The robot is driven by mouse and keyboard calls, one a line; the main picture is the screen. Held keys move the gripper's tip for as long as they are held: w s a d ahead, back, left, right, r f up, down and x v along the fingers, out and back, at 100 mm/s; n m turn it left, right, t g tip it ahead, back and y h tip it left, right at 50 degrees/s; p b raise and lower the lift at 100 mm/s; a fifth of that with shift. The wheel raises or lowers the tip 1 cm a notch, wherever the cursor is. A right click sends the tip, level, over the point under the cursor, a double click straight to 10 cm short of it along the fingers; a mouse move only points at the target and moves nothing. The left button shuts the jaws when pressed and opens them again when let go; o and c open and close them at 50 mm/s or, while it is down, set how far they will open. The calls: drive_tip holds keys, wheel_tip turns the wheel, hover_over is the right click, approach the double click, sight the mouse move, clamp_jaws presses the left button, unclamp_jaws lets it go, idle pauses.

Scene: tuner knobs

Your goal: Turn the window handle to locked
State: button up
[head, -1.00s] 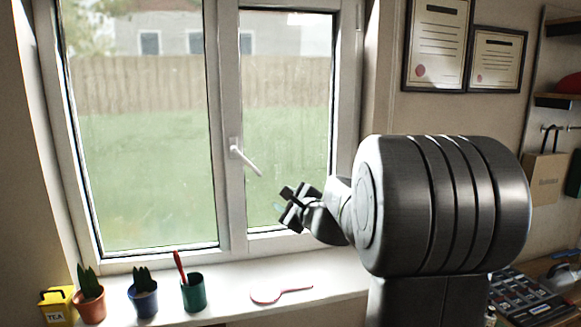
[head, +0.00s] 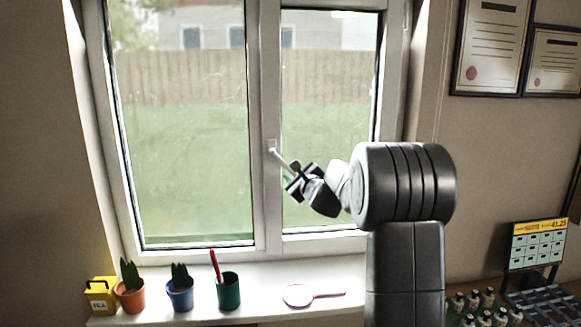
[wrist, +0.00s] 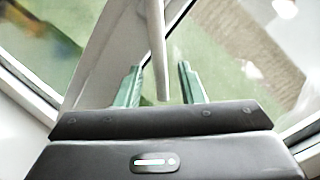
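The white window handle (head: 279,157) is on the middle frame of the window (head: 261,110). Its lever slants down and to the right from its base. My gripper (head: 297,178) is at the lever's lower end in the head view. In the wrist view the handle (wrist: 156,50) comes down from the top, and its end lies between the two green fingertips of my gripper (wrist: 164,82). The fingers stand apart, with a gap on both sides of the lever. The lever's tip in the head view is partly hidden by the gripper.
On the sill below stand a yellow tea box (head: 102,296), an orange plant pot (head: 131,297), a blue plant pot (head: 180,295) and a green cup (head: 229,292) with a red item. A red-handled round item (head: 299,296) lies beside them. Framed certificates hang at right.

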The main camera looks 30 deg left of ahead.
sight(290, 170)
drive_tip(key=shift+p+x, duration=0.45)
drive_tip(key=shift+x, duration=1.15)
drive_tip(key=shift+c, duration=0.3)
clamp_jaws()
